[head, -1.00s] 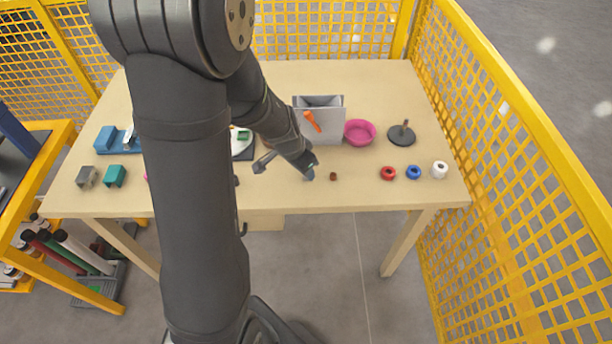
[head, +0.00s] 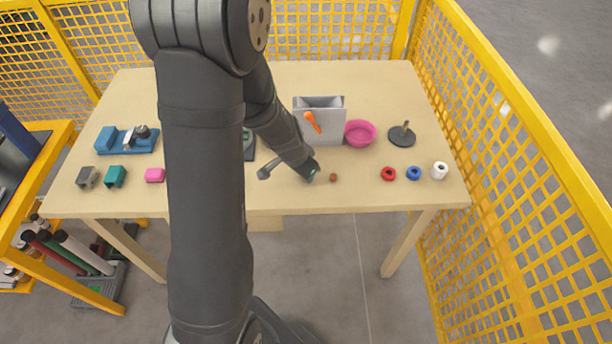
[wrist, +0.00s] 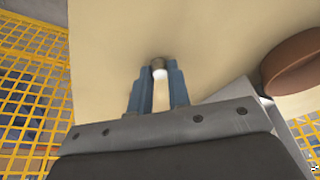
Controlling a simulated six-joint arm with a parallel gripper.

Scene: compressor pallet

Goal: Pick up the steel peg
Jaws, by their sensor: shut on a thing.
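The steel peg (wrist: 158,64) shows in the wrist view as a short grey-brown cylinder with a bright end, between the blue fingertips. My gripper (wrist: 159,75) is shut on it, one finger on each side. The lower part of the peg is hard to make out. In the head view my gripper (head: 312,175) is low over the front middle of the table, and the peg cannot be made out there.
A small brown cylinder (head: 333,177) stands just right of my gripper and looms large in the wrist view (wrist: 297,64). Behind are a grey bin (head: 328,130) and a pink bowl (head: 372,139). Red (head: 388,174), blue (head: 413,173) and white (head: 439,170) rings lie right.

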